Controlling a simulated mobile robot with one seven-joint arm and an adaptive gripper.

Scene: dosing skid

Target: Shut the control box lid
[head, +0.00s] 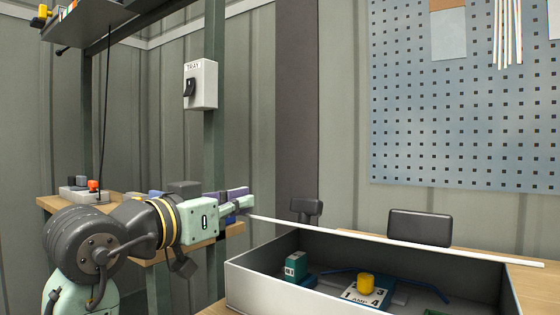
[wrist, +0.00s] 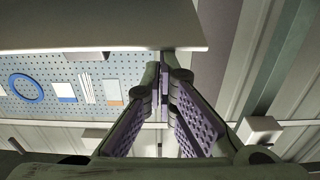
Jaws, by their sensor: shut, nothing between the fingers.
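The control box (head: 285,297) is a white-walled open box at the lower right of the head view. Its inside shows. A thin pale strip (head: 400,241) runs above its back rim and looks like the lid seen edge-on. In the wrist view a broad pale panel (wrist: 100,22), apparently the lid, fills the upper left. My gripper (head: 246,202) is shut and empty, with its tips close to the strip's left end. In the wrist view the purple finger pads (wrist: 164,68) meet just below the panel's edge. I cannot tell whether they touch it.
Inside the box are a teal block (head: 296,265), a yellow knob (head: 366,282) on a dial and blue wiring. Two dark rounded blocks (head: 420,227) show behind the strip. A switch box (head: 200,84) is on a green post. A pegboard (head: 460,120) covers the back wall.

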